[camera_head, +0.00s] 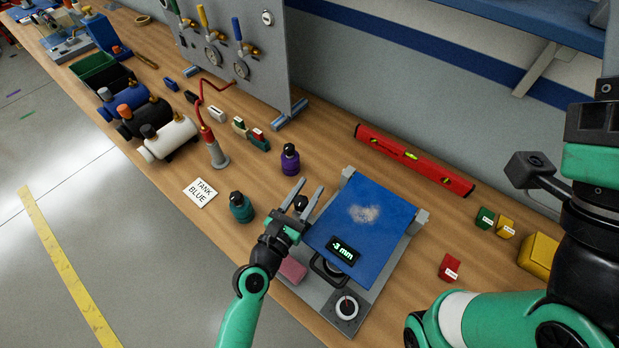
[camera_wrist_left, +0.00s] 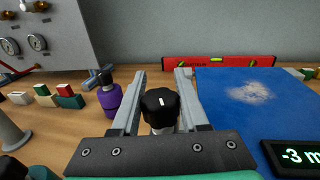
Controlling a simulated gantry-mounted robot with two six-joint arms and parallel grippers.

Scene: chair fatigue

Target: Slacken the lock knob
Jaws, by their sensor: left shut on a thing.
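The lock knob is black with a white mark on top and stands on a pale stem. It shows between my left fingers in the left wrist view (camera_wrist_left: 160,100) and in the head view (camera_head: 301,202). My left gripper (camera_head: 309,187) is shut on the knob, one finger on each side. The knob sits at the left side of a tilting stand with a blue plate (camera_head: 345,235). A small display (camera_head: 343,252) on the plate reads -3 mm.
A purple bottle-like object (camera_head: 290,160) and a teal one (camera_head: 241,207) stand left of the gripper. A pink block (camera_head: 292,270) lies under my wrist. A red level (camera_head: 415,160) lies behind the plate. A dial (camera_head: 346,307) sits at the stand's front.

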